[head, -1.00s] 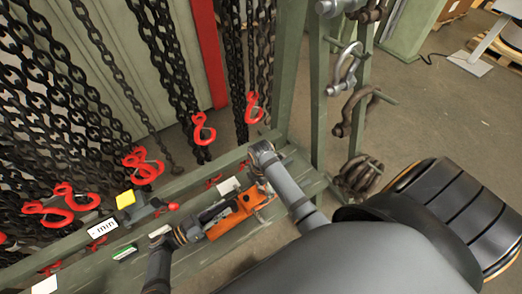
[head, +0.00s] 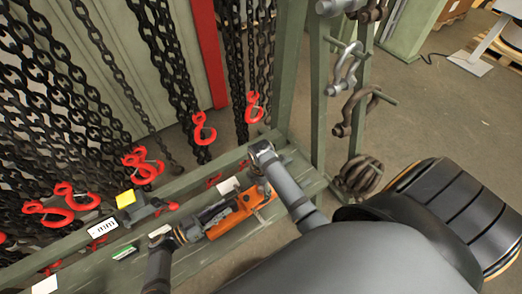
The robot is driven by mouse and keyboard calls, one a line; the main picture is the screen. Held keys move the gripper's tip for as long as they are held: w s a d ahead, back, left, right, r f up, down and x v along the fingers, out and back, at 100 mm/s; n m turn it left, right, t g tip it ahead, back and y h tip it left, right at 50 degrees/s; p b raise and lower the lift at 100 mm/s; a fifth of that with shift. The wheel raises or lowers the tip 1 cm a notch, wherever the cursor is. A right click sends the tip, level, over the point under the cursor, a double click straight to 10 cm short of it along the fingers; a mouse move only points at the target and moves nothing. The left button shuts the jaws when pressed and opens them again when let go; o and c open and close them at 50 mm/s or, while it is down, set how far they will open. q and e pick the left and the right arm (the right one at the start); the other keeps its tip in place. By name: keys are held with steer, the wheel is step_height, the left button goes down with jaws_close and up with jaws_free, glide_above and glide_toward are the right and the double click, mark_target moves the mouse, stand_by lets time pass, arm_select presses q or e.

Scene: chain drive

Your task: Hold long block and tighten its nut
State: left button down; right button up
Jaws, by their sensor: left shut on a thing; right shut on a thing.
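A long orange and grey piece (head: 232,215), which looks like the long block, lies along the green bench, slanting up to the right. Its grey part is at the left and its orange part at the right. My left gripper (head: 186,233) comes in from below at its left end and is shut there, seemingly on the grey part. My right gripper (head: 257,172) reaches over from the right, near the upper right end of the orange part. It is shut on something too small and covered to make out. I cannot pick out the nut.
The green bench (head: 235,258) also bears a yellow block (head: 126,199), a white label (head: 102,227), a green and white piece (head: 125,252) and a white card (head: 45,285). Chains with red hooks (head: 203,129) hang behind. A green post with shackles (head: 318,100) stands at the right.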

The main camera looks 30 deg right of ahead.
steer(key=m, duration=0.6)
steer(key=shift+m, duration=0.4)
steer(key=m, duration=1.2)
steer(key=shift+m, duration=0.3)
steer(key=m, duration=1.2)
steer(key=shift+w+m, duration=0.1)
steer(key=shift+m, duration=0.3)
steer(key=m, duration=1.2)
steer(key=shift+r+m, duration=0.1)
steer(key=shift+m, duration=0.2)
steer(key=m, duration=0.6)
steer(key=shift+m, duration=0.4)
